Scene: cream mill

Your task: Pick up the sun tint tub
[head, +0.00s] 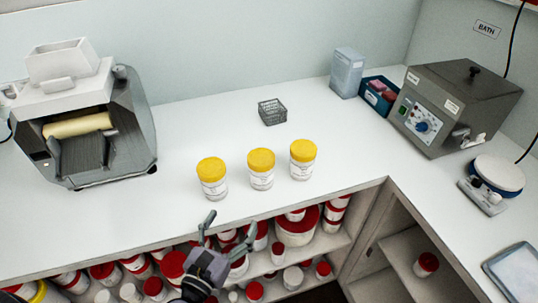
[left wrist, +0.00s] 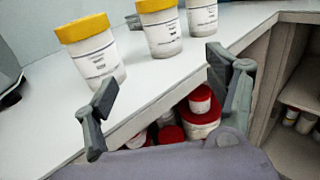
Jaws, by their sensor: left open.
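Three white tubs with yellow lids stand upright in a row on the white counter: a left tub (head: 212,180), a middle tub (head: 261,170) and a right tub (head: 303,161). Their labels are too small to read, so I cannot tell which one is the sun tint tub. My left gripper (head: 228,223) is open and empty at the counter's front edge, apart from the tubs. In the left wrist view, the left tub (left wrist: 95,52), middle tub (left wrist: 162,33) and right tub (left wrist: 202,18) stand beyond its spread fingers. My right gripper is not in view.
A roller mill (head: 85,120) stands at the left and a grey bath unit (head: 455,100) at the right. A small dark wire block (head: 272,112) sits behind the tubs. Shelves below the edge hold several red-lidded tubs (head: 297,228). The counter around the yellow-lidded tubs is clear.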

